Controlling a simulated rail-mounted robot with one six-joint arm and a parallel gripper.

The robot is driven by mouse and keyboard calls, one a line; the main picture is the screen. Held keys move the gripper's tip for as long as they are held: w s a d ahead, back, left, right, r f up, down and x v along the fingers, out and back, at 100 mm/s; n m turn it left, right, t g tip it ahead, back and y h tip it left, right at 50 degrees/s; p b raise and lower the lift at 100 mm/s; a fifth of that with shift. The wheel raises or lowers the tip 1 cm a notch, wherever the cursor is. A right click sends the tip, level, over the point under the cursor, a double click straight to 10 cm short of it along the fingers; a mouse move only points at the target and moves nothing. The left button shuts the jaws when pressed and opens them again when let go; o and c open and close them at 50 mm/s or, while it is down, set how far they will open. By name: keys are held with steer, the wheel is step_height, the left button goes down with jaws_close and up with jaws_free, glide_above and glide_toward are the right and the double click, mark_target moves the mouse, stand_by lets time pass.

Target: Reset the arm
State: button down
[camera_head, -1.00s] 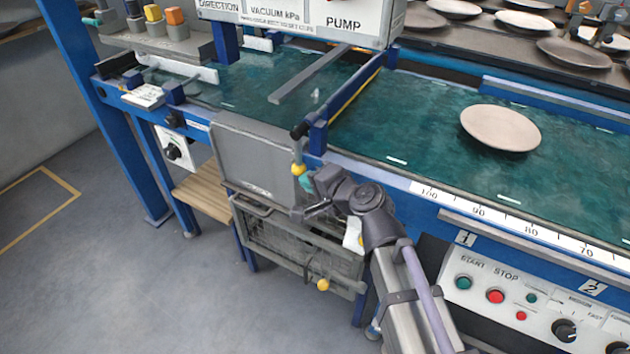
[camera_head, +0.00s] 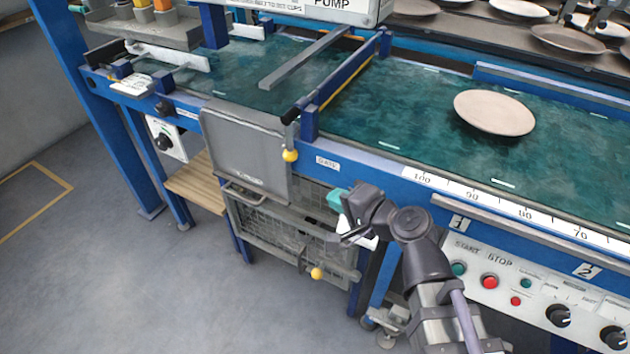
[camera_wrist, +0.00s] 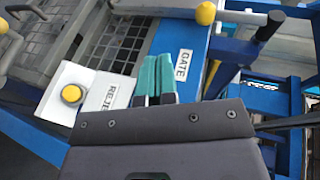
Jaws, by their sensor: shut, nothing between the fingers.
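My gripper (camera_head: 338,199) is in front of the blue frame below the belt, just right of the grey flap panel, in the head view. In the wrist view its two teal fingertips (camera_wrist: 157,78) lie together with nothing between them. A "GATE" label (camera_wrist: 183,65) sits on the blue frame just right of the fingertips. A white "REJE..." plate (camera_wrist: 112,98) with a yellow knob (camera_wrist: 72,93) shows left of them, its lettering partly hidden by my gripper.
A plate (camera_head: 494,112) lies on the green belt (camera_head: 410,105). A wire basket (camera_head: 290,236) hangs under the grey flap panel (camera_head: 244,155). The control panel (camera_head: 530,290) is at lower right. Open floor lies left.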

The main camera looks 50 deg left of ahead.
steer(key=w+d+f+n+h, duration=0.1)
steer(key=w+d+f+h, duration=0.2)
steer(key=d, duration=0.4)
steer(key=w+d+f+n+h, duration=0.2)
steer(key=w+d+f+h, duration=0.15)
steer(key=d, duration=0.35)
steer(key=w+d+f+n+h, duration=0.1)
steer(key=w+d+f+h, duration=0.2)
steer(key=d, duration=0.4)
steer(key=w+d+f+m+t+h, duration=0.1)
steer(key=w+d+m+h, duration=0.15)
steer(key=d, duration=1.35)
steer(key=w+d+f+m+h, duration=0.2)
steer(key=w+d+m, duration=0.2)
steer(key=d, duration=1.2)
step_height(320, 180, up, 28)
steer(key=p, duration=2.7)
steer(key=shift+w+a+p, duration=0.2)
steer(key=shift+w+p, duration=0.05)
steer(key=shift+p, duration=0.05)
steer(key=shift+r, duration=0.1)
